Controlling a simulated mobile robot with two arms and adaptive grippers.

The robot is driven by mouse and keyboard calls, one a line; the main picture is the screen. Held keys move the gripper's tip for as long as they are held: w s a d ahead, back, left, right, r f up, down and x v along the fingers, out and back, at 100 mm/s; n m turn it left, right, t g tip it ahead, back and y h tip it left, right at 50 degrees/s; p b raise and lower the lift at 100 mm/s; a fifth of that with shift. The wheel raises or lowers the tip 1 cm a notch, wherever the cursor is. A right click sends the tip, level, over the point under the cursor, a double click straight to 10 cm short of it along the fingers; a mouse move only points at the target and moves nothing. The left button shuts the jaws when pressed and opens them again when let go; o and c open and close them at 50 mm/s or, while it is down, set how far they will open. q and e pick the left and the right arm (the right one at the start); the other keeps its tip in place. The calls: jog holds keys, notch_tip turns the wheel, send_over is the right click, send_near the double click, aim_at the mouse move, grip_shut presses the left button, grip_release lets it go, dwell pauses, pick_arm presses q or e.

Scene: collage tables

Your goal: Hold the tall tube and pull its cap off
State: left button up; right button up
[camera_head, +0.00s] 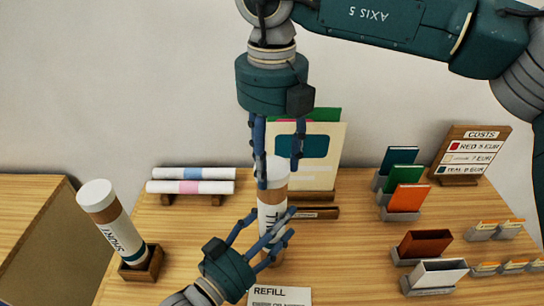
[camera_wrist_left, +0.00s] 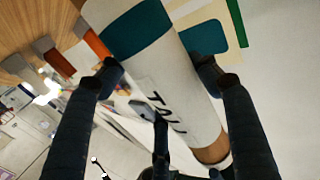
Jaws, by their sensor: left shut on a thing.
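The tall tube (camera_head: 268,215) stands upright near the table's middle, with a white cap (camera_head: 277,172) above a brown band. My left gripper (camera_head: 272,232) is shut on the tube's body, with its fingers around it from the lower left. In the left wrist view the white tube (camera_wrist_left: 185,95), with TALL lettering and a teal patch, lies between the fingers. My right gripper (camera_head: 279,168) points down from above. Its fingers are spread on both sides of the cap, with a gap showing at the right. The tube's foot is partly hidden by my left gripper.
A short capped tube (camera_head: 118,235) leans in a wooden holder (camera_head: 142,263) at the left. Rolled tubes (camera_head: 190,187) lie on a rack behind. A card stand (camera_head: 318,165) stands close behind the tall tube. Coloured card holders (camera_head: 407,198) and a COSTS sign (camera_head: 468,152) are at the right.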

aim_at(272, 166)
jog(key=c, duration=0.6)
jog(key=shift+o, duration=0.2)
jog(key=shift+w+r, duration=0.1)
jog(key=shift+r, duration=0.1)
jog(key=shift+r, duration=0.95)
jog(key=shift+r, duration=1.95)
pick_arm(q)
jog(key=o, duration=1.8)
jog(key=shift+s+a, duration=0.1)
